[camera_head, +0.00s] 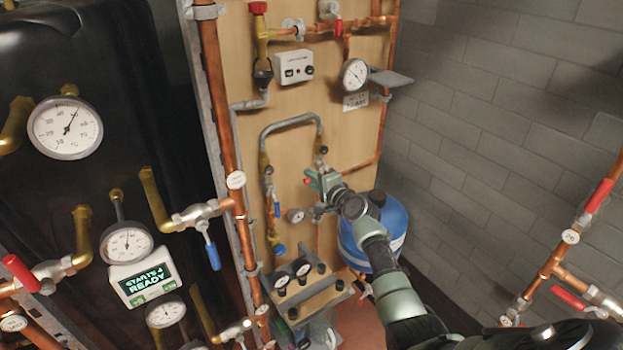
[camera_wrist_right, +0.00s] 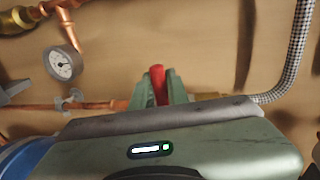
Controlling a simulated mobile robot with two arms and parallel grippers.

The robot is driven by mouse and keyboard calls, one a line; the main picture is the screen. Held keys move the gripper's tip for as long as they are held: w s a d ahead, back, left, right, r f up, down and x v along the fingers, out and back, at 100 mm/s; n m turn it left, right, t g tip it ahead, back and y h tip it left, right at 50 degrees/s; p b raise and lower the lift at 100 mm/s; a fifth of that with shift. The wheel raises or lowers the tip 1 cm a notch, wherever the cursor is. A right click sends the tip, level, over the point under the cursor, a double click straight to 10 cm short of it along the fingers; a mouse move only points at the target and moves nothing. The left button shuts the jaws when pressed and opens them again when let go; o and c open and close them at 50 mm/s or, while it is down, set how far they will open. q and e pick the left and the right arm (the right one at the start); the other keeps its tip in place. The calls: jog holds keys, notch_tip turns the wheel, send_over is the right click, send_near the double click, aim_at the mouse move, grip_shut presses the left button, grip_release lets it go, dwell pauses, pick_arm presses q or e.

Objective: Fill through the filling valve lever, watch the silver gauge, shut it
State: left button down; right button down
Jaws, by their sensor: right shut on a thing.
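My right gripper (camera_head: 318,183) reaches up from the lower right to the wooden board and is shut on a red lever. The red lever (camera_wrist_right: 157,82) stands between its fingers in the right wrist view; its valve body is hidden behind the gripper. A round silver gauge (camera_head: 355,75) with a white face hangs at the board's upper right. A small gauge (camera_head: 295,216) sits just left of my gripper. A gauge (camera_wrist_right: 62,63) also shows in the right wrist view; I cannot tell which one it is. The dial readings are too small to read. My left gripper is not in view.
A blue vessel (camera_head: 391,221) stands behind my right forearm. A braided hose (camera_head: 290,122) loops above left of the gripper. Copper pipes with red levers (camera_head: 598,196) stand at right.

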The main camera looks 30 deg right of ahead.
dwell(0.3)
jog(key=c, duration=1.4)
grip_release()
jog(key=shift+s, duration=0.1)
jog(key=s+r, duration=0.1)
jog(key=s, duration=0.6)
jog(key=shift+s+r, duration=0.2)
jog(key=shift+r, duration=0.1)
jog(key=shift+d, duration=0.1)
